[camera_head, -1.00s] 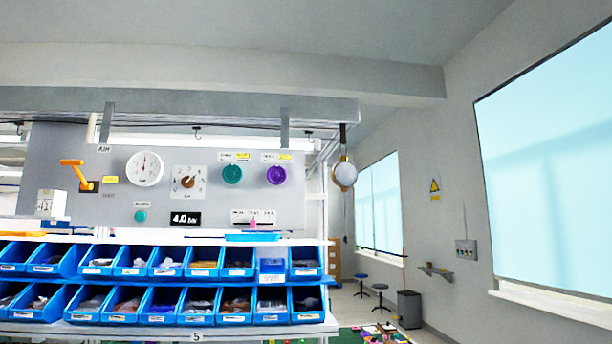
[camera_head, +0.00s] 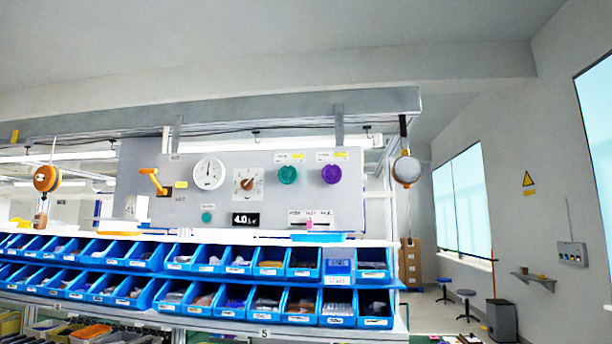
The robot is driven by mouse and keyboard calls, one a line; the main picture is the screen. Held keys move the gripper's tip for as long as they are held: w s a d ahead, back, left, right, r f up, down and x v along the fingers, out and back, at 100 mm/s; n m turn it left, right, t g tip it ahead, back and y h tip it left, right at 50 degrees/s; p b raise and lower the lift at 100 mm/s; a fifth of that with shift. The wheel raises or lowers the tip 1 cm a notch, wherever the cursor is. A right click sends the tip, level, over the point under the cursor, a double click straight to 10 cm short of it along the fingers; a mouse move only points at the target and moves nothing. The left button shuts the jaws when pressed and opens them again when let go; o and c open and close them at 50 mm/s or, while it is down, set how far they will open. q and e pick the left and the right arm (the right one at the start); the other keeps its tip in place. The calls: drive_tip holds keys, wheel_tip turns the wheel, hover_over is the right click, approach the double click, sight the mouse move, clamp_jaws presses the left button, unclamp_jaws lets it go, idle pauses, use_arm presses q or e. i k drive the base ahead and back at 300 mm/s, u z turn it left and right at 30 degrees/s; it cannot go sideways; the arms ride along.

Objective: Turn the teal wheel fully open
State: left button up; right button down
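The teal wheel (camera_head: 288,175) is a round handwheel on the grey panel (camera_head: 262,212), under a label with a yellow tag. A purple wheel (camera_head: 331,173) sits just to its right. A smaller teal round part (camera_head: 207,217) is lower left on the panel, beside a black display (camera_head: 245,219) that seems to read 4.0. How far the teal wheel is turned cannot be told at this size. Neither of my grippers is in the head view.
The panel also carries an orange lever (camera_head: 153,181), a white gauge (camera_head: 209,173) and a rotary dial (camera_head: 248,184). Blue bins (camera_head: 271,262) fill the shelves below it. A round lamp-like thing (camera_head: 406,170) hangs at the right. Stools (camera_head: 466,296) stand on the floor beyond.

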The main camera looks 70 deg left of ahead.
sight(288, 175)
drive_tip(key=i, duration=1.1)
drive_tip(key=u, duration=1.7)
